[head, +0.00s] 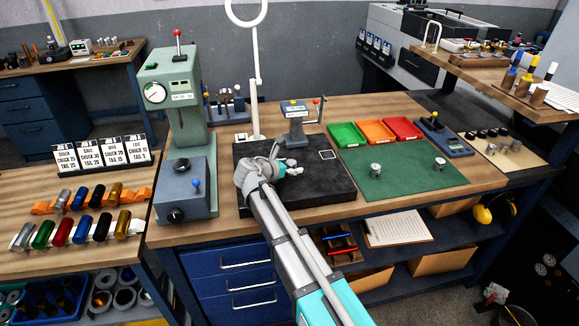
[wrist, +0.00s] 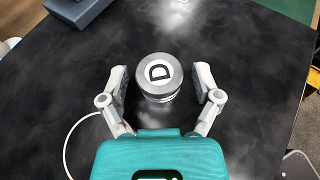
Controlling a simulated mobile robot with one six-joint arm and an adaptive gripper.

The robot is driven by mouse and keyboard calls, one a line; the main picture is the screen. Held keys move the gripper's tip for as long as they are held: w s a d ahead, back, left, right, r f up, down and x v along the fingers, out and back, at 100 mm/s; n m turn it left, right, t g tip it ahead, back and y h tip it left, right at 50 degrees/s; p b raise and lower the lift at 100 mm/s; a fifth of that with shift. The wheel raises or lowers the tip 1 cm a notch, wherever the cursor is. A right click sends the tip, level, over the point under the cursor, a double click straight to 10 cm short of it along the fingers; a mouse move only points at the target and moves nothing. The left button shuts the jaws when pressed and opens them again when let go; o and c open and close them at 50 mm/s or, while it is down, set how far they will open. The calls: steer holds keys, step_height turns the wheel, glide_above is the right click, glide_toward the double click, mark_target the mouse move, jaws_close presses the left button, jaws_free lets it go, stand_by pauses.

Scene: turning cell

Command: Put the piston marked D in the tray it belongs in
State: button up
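The piston marked D (wrist: 159,77) is a short silver cylinder with a black D on its white top. It stands upright on the black plate (head: 315,190). In the wrist view my gripper (wrist: 161,84) is open, with one finger on each side of the piston and a gap at both sides. In the head view my gripper (head: 284,167) is low over the plate and largely hides the piston. A green tray (head: 347,135), an orange tray (head: 376,131) and a red tray (head: 404,129) stand side by side at the back of the bench.
Two other pistons stand on the green mat (head: 405,184), one at left (head: 375,169) and one at right (head: 437,164). A gauge stand (head: 296,124) is behind the plate. A green press (head: 175,100) stands to the left. A white ring lamp (head: 254,80) rises behind.

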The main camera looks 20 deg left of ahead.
steer(key=shift+r, duration=0.15)
steer(key=shift+s+a+r+p, duration=0.1)
steer(key=shift+s+r+p, duration=0.1)
steer(key=shift+p, duration=0.1)
steer(key=p+v, duration=0.4)
steer(key=v, duration=0.7)
steer(key=shift+s+a, duration=0.1)
steer(key=shift+s, duration=0.2)
